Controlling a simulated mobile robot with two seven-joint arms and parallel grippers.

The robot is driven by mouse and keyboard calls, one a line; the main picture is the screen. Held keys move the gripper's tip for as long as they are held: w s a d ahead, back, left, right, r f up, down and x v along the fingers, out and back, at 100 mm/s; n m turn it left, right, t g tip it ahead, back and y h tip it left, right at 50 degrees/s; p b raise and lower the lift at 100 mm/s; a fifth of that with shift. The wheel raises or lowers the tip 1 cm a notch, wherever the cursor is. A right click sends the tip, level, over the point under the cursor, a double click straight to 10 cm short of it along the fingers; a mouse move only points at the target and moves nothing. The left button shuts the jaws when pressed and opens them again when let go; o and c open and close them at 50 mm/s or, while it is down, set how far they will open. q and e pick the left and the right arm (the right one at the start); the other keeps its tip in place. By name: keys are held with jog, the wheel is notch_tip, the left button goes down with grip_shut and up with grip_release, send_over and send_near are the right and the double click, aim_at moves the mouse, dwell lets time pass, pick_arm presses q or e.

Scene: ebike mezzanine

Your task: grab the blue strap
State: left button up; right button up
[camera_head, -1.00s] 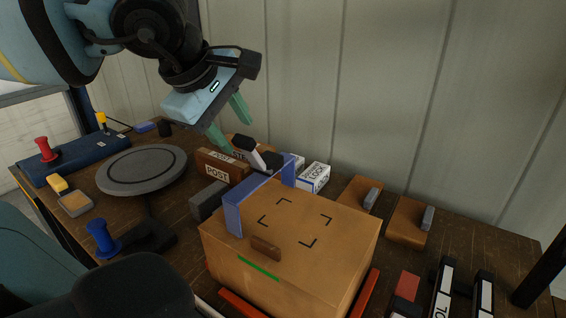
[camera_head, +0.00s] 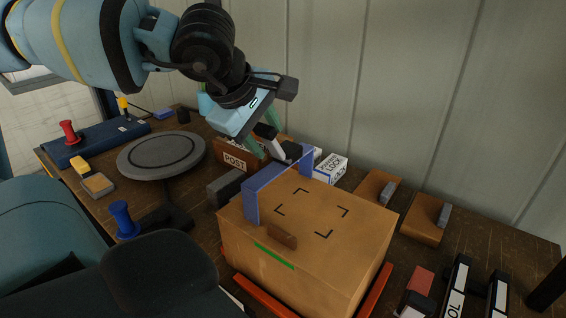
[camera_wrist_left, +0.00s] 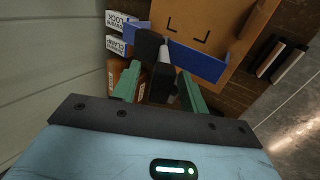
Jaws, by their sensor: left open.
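The blue strap (camera_head: 258,199) is a flat blue band standing along the left side of a brown box (camera_head: 340,222). In the left wrist view the strap (camera_wrist_left: 198,62) runs across the near edge of the box, beyond the fingertips. My left gripper (camera_head: 263,135) is open, with green fingers pointing down, behind and above the strap's far end. In the left wrist view the gripper (camera_wrist_left: 158,86) has a black and pale grey upright piece (camera_wrist_left: 150,46) showing between and beyond its fingers. The fingers do not appear to touch the strap. My right gripper is not in view.
A brown POST box (camera_head: 234,160) and white LOCK boxes (camera_head: 329,167) stand close around the gripper. A round grey turntable (camera_head: 160,152) is at left. Brown blocks (camera_head: 424,222) lie at right. The panelled wall is close behind.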

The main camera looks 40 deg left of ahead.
pick_arm(q)
jog(key=shift+x, duration=1.1)
jog(key=shift+r, duration=0.1)
grip_shut()
